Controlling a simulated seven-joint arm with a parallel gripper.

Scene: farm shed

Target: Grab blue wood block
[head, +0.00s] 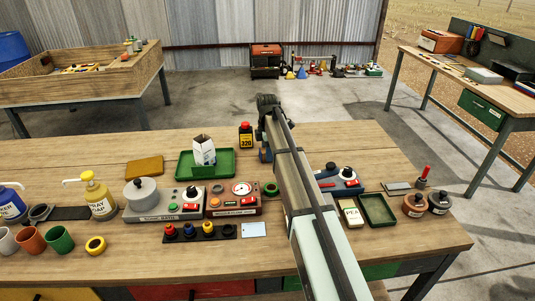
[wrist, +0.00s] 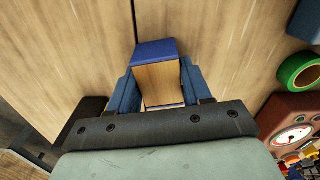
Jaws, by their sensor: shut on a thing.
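The blue wood block (wrist: 155,49) shows in the wrist view with one blue face and plain wood-coloured sides. It sits between the two blue fingers of my gripper (wrist: 158,80), which are shut on it from the left and right. The wooden tabletop fills the view behind the block; I cannot tell whether the block touches it. In the head view my gripper (head: 265,153) is near the middle of the table, partly behind my arm, and the block cannot be made out there.
A green ring (head: 270,189) and a red gauge box (head: 233,205) stand nearer the front. Table right of my arm's far part is clear.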

